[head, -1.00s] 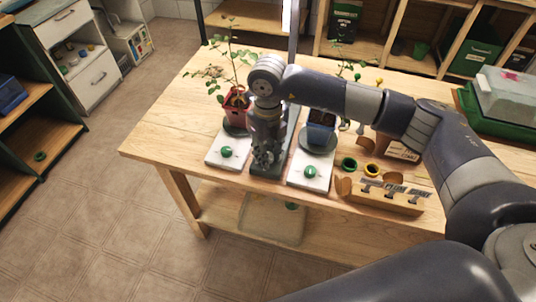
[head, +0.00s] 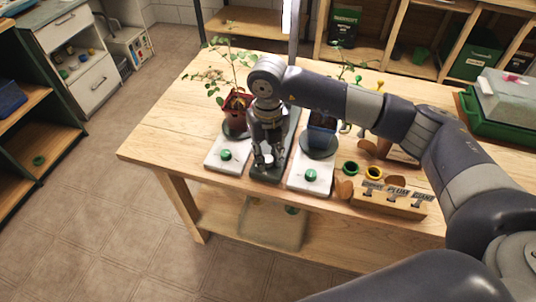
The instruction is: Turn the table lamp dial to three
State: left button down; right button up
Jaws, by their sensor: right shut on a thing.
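The table lamp's dark base (head: 268,176) lies on the wooden table between two white plates. Its post (head: 293,48) rises behind my arm, with a bright lit part at the top. My right gripper (head: 268,162) points down over the front of the base. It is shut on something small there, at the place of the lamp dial. The dial and its marks are hidden by the fingers, so I cannot read its setting. My left gripper is not in view.
White plates with green knobs, left (head: 226,155) and right (head: 311,176), flank the gripper closely. A red pot (head: 236,107) and a blue pot (head: 322,136) stand behind. A wooden label holder (head: 390,198) is at right. The table's left end is clear.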

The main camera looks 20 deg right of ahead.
aim_at(268, 158)
jog(key=o, duration=1.1)
notch_tip(268, 158, up, 12)
jog(key=shift+r, duration=0.1)
